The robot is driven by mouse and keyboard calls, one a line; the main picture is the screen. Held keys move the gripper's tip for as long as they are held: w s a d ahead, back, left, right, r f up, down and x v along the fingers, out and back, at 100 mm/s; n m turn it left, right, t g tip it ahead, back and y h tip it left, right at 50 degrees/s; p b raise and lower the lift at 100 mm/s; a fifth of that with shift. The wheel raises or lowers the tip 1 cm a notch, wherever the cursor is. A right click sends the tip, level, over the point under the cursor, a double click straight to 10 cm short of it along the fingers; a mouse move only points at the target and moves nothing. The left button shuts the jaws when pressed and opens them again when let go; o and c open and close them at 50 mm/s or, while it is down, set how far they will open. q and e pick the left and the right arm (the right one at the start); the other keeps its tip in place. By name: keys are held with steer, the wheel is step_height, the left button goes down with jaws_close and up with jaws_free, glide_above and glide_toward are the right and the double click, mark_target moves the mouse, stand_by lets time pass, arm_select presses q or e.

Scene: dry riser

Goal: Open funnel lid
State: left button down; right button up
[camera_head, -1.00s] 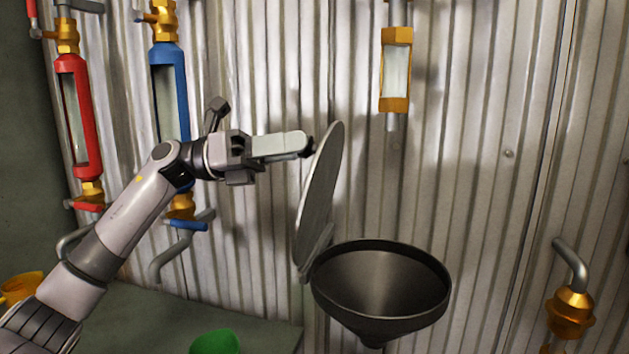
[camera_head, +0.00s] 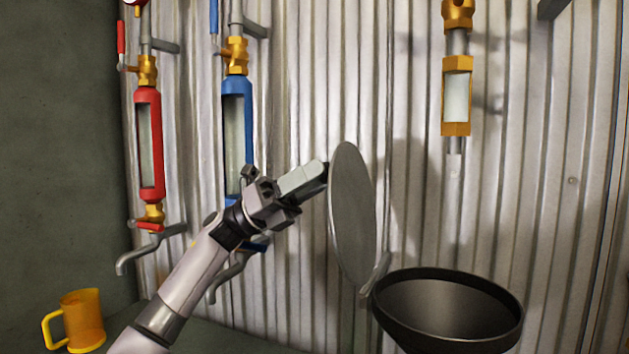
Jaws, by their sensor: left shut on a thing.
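The funnel (camera_head: 446,300) is a dark, wide-mouthed cone at the lower right, with its mouth uncovered. Its round grey lid (camera_head: 353,215) stands up on the hinge at the funnel's left rim, seen at a slant, with its top leaning slightly left. My left gripper (camera_head: 322,174) reaches in from the lower left and is shut at the upper left side of the lid. The exact grip on the lid is hidden behind the fingers. My right gripper is not in view.
A red-framed sight glass (camera_head: 150,140) and a blue-framed one (camera_head: 237,135) with taps hang on the corrugated wall at left. A brass sight glass (camera_head: 456,95) hangs above the funnel. A yellow mug (camera_head: 82,320) stands at lower left.

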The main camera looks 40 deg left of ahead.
arm_select(q)
steer(key=c, duration=0.8)
jaws_free()
steer(key=shift+o, duration=0.2)
steer(key=v, duration=0.7)
steer(key=shift+p, duration=0.3)
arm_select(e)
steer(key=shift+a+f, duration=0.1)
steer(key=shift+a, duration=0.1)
